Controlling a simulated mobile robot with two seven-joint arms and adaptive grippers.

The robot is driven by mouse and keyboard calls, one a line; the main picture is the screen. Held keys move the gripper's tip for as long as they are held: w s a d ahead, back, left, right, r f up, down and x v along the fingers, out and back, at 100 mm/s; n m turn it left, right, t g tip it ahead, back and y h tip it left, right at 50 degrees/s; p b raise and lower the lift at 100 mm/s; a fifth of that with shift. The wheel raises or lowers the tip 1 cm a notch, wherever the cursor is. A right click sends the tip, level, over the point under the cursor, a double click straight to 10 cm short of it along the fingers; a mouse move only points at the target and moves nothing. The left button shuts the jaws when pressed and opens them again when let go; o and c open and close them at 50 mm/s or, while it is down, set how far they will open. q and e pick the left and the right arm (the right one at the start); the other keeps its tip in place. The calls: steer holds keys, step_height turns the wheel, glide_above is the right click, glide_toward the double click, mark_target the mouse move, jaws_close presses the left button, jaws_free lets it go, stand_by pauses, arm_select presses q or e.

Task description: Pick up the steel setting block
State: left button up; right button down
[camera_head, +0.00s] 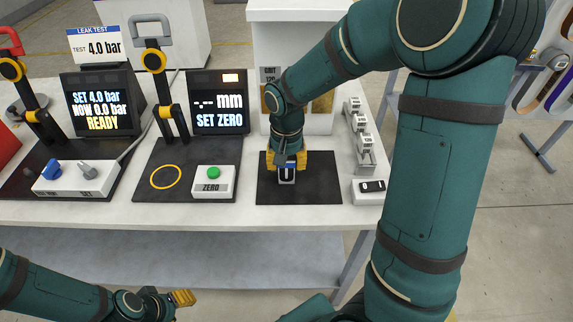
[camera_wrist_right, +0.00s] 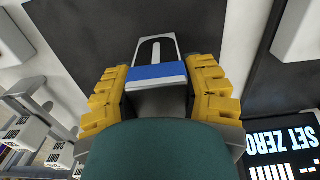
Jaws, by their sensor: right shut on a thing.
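The steel setting block (camera_head: 287,176) is a small pale grey block with a blue band, over the dark mat on the right part of the bench. In the right wrist view the block (camera_wrist_right: 157,50) shows its pale end with a dark slot and the blue band. My right gripper (camera_head: 286,160) comes down from above, its yellow fingers shut on the block's two sides. Whether the block still touches the mat is unclear. My left gripper (camera_head: 182,298) is low at the left, in front of the bench, away from the block; its jaw opening is unclear.
The dark mat (camera_head: 325,188) is bare around the block. Left of it stand a green ZERO button box (camera_head: 213,181), a SET ZERO screen (camera_head: 218,105) and a lever clamp (camera_head: 160,80). A stepped rack of labelled blocks (camera_head: 361,135) and a small white box (camera_head: 369,191) are right.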

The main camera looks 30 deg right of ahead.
steer(key=shift+r, duration=0.15)
step_height(320, 180, up, 10)
steer(key=p, duration=0.2)
steer(key=shift+p, duration=0.35)
arm_select(q)
steer(key=r, duration=0.2)
steer(key=shift+s+r, duration=0.25)
steer(key=shift+r, duration=0.15)
arm_select(e)
steer(key=shift+w, duration=0.1)
